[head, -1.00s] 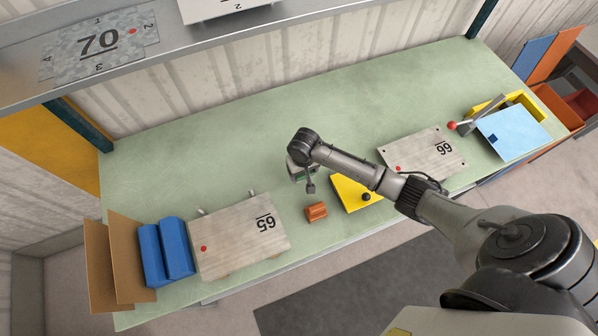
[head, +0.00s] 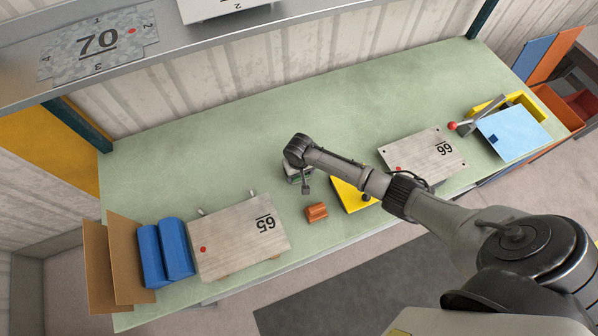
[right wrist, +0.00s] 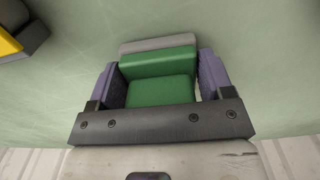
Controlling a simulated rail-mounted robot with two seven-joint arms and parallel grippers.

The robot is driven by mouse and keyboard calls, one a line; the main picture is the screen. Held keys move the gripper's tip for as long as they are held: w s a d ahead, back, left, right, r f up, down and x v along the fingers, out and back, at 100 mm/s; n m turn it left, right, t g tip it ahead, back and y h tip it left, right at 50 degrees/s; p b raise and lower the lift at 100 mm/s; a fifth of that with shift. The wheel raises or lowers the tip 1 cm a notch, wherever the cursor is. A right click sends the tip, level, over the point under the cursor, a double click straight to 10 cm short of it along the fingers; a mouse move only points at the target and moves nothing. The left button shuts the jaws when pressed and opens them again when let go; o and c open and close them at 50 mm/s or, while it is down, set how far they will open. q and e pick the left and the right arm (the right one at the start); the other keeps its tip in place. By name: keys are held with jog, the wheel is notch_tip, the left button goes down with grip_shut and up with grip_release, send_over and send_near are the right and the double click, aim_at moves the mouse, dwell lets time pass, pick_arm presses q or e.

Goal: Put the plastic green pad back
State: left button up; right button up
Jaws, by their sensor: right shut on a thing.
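The green pad (right wrist: 160,90) is a stepped green block in the right wrist view. A grey strip shows along its far edge; I cannot tell if it belongs to the pad. My right gripper (right wrist: 159,78) is shut on the pad, with one purple finger on each side. In the head view my right gripper (head: 298,176) is over the middle of the green bench, left of the yellow block. The arm mostly hides the pad there, and I cannot tell whether it touches the bench. My left gripper is not in view.
An orange-brown block (head: 316,212) lies close to the gripper. The yellow block (head: 350,194) is partly behind my arm. Plate 65 (head: 235,235), blue blocks (head: 165,252) and cardboard (head: 115,265) are left. The bench's back half (head: 230,140) is clear.

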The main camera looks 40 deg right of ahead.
jog(key=shift+f, duration=0.15)
jog(key=o, duration=0.8)
notch_tip(320, 180, up, 12)
jog(key=shift+r+p, duration=0.15)
jog(key=shift+p, duration=0.2)
jog(key=s+a+f+n+t+y, duration=0.1)
jog(key=s+a+n, duration=0.1)
jog(key=s+a, duration=0.4)
jog(key=s+a+f+n+t, duration=0.1)
jog(key=s+a+n, duration=0.15)
jog(key=s, duration=0.55)
jog(key=shift+n+t+h, duration=0.4)
jog(key=shift+n+t, duration=0.35)
jog(key=shift+t, duration=0.05)
jog(key=s+r, duration=0.2)
jog(key=s, duration=0.2)
jog(key=s+r, duration=0.2)
jog(key=s, duration=0.2)
jog(key=s+r, duration=0.2)
jog(key=s, duration=0.3)
